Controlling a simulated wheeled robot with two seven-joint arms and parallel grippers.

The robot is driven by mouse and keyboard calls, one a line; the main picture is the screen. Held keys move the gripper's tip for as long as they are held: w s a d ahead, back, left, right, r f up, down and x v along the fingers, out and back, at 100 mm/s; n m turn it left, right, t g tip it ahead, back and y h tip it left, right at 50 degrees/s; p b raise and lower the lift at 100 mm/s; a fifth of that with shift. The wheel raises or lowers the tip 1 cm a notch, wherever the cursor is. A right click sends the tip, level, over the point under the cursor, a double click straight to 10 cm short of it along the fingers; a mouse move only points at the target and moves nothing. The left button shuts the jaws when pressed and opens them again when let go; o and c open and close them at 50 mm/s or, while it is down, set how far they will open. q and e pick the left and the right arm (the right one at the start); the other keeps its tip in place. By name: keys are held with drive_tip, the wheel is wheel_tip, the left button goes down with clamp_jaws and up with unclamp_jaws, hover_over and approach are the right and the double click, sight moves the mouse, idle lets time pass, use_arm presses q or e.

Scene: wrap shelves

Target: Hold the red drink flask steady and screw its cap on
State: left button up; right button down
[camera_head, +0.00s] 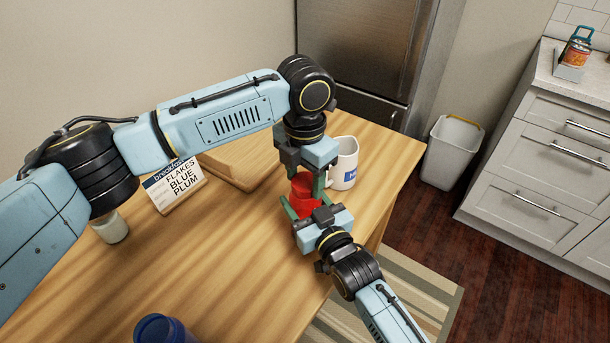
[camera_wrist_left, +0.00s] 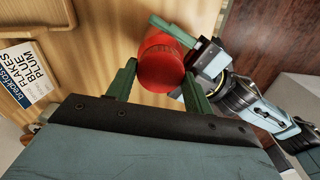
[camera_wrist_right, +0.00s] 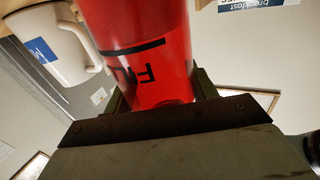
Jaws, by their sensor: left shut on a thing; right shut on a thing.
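The red flask (camera_head: 304,202) stands near the table's right edge, partly hidden by both grippers. My right gripper (camera_head: 308,208) comes in low from the front and is shut on the flask's body. In the right wrist view the body (camera_wrist_right: 140,50) shows dark lettering between the fingers. My left gripper (camera_head: 306,177) points down from above and is shut on the red cap (camera_wrist_left: 160,72) at the flask's top. The cap and flask are the same red and look in line. I cannot tell how far the cap sits on the thread.
A white mug (camera_head: 346,165) stands close behind the flask, to the right. A blue container (camera_head: 160,329) is at the front. The table's middle (camera_head: 225,245) is clear.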

use_arm(q)
drive_tip(key=o, duration=0.9)
drive_tip(key=shift+o, duration=0.2)
drive_tip(key=shift+r, duration=2.3)
drive_tip(key=shift+c, duration=0.4)
